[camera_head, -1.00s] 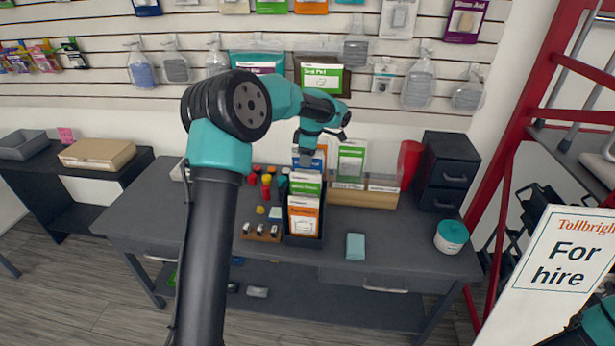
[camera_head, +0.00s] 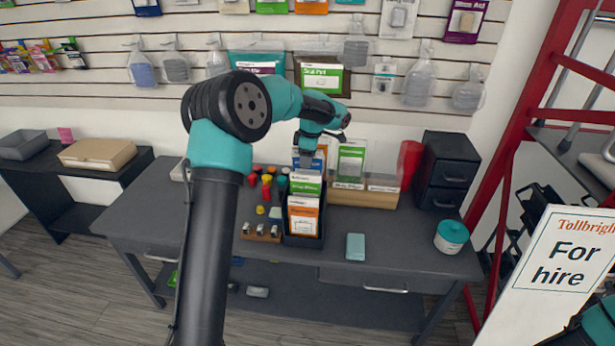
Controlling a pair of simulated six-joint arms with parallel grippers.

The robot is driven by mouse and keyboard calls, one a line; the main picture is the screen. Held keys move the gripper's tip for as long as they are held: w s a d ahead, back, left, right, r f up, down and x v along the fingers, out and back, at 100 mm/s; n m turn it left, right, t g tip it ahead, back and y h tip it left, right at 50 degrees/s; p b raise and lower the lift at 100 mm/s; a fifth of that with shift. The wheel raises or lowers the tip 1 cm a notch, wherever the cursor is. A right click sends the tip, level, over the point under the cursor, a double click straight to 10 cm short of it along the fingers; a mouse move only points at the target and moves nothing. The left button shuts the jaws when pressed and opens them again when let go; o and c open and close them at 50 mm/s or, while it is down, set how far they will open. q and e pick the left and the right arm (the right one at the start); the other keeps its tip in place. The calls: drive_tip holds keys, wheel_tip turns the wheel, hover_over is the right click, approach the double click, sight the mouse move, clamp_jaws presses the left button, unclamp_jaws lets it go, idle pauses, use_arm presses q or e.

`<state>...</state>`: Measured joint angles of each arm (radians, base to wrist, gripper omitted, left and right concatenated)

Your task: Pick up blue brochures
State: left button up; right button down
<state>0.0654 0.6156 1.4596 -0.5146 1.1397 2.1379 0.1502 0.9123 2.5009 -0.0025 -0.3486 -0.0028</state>
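A dark tiered rack (camera_head: 303,241) stands on the desk with brochures in its tiers. Orange-and-white brochures (camera_head: 303,217) are in front and green-and-white ones (camera_head: 306,186) behind them. At the back, a brochure with a blue edge (camera_head: 296,161) shows in part behind my gripper. My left gripper (camera_head: 304,156) points down over the back tier, close to the brochure tops. Its fingers are too small and dark to tell whether they are open or touching anything. My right gripper is not in view; only a piece of that arm shows at the lower right.
A wooden holder (camera_head: 365,196) with green brochures, a red cup (camera_head: 409,162) and black drawers (camera_head: 447,172) stand to the right. A teal tub (camera_head: 451,237) and a teal box (camera_head: 355,247) are on the desk (camera_head: 400,255). Small bottles and stamps lie left of the rack.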

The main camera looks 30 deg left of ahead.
use_arm(q)
clamp_jaws()
drive_tip(key=shift+r, duration=0.1)
idle(0.5)
wheel_tip(320, 180, up, 18)
drive_tip(key=shift+r, duration=0.15)
idle(0.3)
idle(0.4)
